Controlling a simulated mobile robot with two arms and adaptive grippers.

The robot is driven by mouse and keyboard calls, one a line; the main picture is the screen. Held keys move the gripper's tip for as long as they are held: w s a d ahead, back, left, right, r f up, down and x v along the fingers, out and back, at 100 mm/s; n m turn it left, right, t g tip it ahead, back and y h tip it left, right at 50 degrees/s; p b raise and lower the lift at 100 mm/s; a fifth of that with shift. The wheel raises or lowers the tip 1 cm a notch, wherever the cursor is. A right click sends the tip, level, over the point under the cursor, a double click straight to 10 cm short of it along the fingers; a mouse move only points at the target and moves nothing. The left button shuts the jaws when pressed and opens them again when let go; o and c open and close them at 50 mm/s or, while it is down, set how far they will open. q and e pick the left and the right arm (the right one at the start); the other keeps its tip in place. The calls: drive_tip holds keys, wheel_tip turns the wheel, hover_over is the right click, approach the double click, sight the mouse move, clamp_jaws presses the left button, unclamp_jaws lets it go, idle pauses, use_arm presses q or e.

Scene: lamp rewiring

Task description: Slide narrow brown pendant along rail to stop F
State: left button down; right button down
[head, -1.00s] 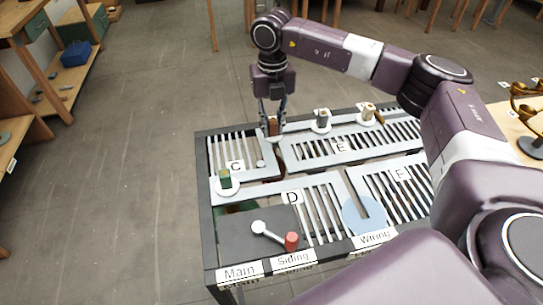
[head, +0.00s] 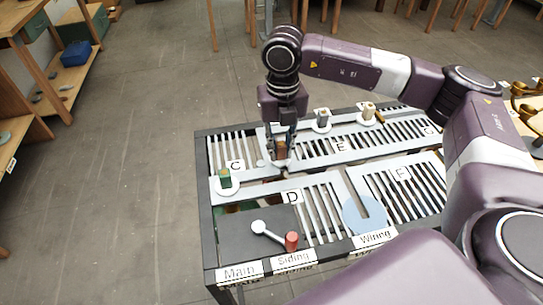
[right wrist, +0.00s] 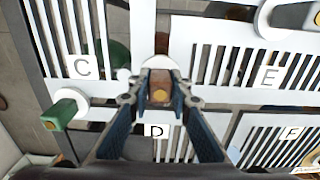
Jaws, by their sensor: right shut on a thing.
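The narrow brown pendant (head: 281,150) is between the fingers of my right gripper (head: 281,146), which is shut on it. In the right wrist view the brown block (right wrist: 160,88) sits between the two fingertips, above a pale round base partly hidden by the gripper. It stands at the rail gap between the C panel and the E panel. Stop F's label (head: 402,173) is on the slatted panel at the near right, and also shows in the right wrist view (right wrist: 292,133). My left gripper is not in view.
A green block (head: 225,178) on a white disc stands left near C. A dark block (head: 322,117) and a beige block (head: 368,111) stand on the far rail. A red knob (head: 291,241) with a white lever is at the front. A blue notched disc (head: 364,215) lies near Wiring.

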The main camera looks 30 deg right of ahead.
drive_tip(key=shift+s+a+b, duration=0.1)
drive_tip(key=shift+s+a, duration=0.15)
drive_tip(key=shift+s, duration=0.65)
drive_tip(key=shift+s+a+b, duration=0.1)
drive_tip(key=shift+s+a, duration=0.1)
drive_tip(key=shift+s, duration=0.75)
drive_tip(key=shift+s+a+b, duration=0.1)
drive_tip(key=shift+s+a, duration=0.15)
drive_tip(key=shift+s, duration=0.65)
drive_tip(key=shift+d+f, duration=0.1)
drive_tip(key=shift+d, duration=0.5)
drive_tip(key=s+d+b, duration=0.1)
drive_tip(key=d+b, duration=0.1)
drive_tip(key=d, duration=0.4)
drive_tip(key=s+d+b, duration=0.2)
drive_tip(key=d, duration=0.3)
drive_tip(key=s+d+b, duration=0.1)
drive_tip(key=d+b, duration=0.1)
drive_tip(key=d, duration=0.4)
drive_tip(key=shift+s+d, duration=0.35)
drive_tip(key=shift+s+d+b, duration=0.15)
drive_tip(key=shift+s+d, duration=0.05)
drive_tip(key=shift+d, duration=0.45)
drive_tip(key=shift+s+d+b, duration=0.15)
drive_tip(key=shift+d, duration=0.45)
